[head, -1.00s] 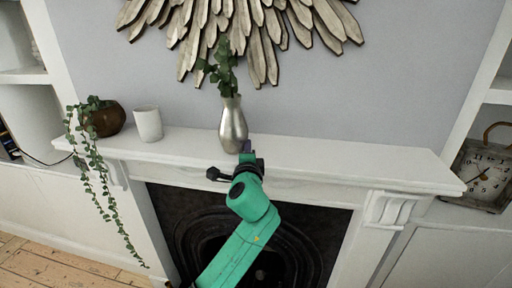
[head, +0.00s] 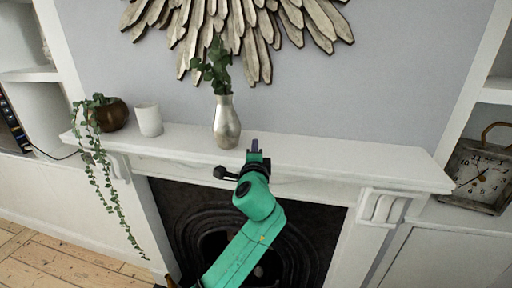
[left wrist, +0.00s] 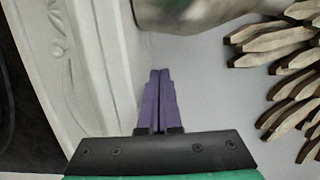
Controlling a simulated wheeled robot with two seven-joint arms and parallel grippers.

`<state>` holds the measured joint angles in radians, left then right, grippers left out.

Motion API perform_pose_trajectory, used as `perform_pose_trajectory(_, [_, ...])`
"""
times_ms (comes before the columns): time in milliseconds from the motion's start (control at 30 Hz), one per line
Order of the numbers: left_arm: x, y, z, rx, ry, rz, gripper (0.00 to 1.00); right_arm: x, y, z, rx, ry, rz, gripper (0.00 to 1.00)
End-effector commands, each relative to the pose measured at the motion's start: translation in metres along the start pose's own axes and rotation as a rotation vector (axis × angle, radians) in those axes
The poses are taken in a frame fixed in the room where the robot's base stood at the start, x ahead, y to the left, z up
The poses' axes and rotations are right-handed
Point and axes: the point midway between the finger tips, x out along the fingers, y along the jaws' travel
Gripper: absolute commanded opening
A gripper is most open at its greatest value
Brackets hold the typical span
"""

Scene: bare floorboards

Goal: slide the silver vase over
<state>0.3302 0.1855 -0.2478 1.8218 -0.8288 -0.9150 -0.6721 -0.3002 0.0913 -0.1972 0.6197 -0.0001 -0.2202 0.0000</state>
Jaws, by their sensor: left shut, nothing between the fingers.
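The silver vase (head: 226,122) stands upright on the white mantel shelf (head: 330,157), left of its middle, with green leafy stems (head: 216,66) in it. My left gripper (head: 254,147) is shut and empty, at the shelf's front edge, just right of the vase's base. A small gap shows between them in the head view. In the left wrist view the shut purple fingers (left wrist: 160,75) point along the shelf, and part of the vase (left wrist: 195,10) shows beyond them at the top. My right gripper is in neither view.
A white cup (head: 149,119) and a brown pot with a trailing plant (head: 112,115) stand left of the vase. The shelf to the right is clear. A metallic sunburst decoration (head: 258,40) hangs above. A clock (head: 479,176) stands at the far right.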

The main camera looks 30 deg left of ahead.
Motion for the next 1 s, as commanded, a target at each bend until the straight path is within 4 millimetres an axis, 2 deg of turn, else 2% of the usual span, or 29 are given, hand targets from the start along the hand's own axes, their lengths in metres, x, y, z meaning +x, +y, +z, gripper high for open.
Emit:
perform_pose_trajectory(267, [-0.030, 0.003, -0.001, -0.002, 0.002, -0.001, 0.00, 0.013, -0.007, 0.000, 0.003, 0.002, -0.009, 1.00])
perform_pose_trajectory(400, [-0.053, 0.004, -0.001, -0.002, 0.002, 0.000, 0.00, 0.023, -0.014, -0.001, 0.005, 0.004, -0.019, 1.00])
perform_pose_trajectory(600, [-0.082, 0.002, 0.000, -0.002, 0.001, 0.000, 0.00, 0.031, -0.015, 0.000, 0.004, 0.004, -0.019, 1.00])
perform_pose_trajectory(833, [-0.087, 0.000, 0.000, -0.001, 0.000, 0.002, 0.00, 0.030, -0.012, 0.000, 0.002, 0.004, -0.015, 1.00])
perform_pose_trajectory(933, [-0.087, 0.015, 0.003, -0.032, 0.001, 0.044, 0.00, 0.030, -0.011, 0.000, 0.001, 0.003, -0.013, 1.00])
perform_pose_trajectory(967, [-0.088, 0.025, 0.005, -0.058, 0.003, 0.077, 0.00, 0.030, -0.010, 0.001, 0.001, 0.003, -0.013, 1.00])
perform_pose_trajectory(1000, [-0.089, 0.045, 0.009, -0.106, 0.003, 0.138, 0.00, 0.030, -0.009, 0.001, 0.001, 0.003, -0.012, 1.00])
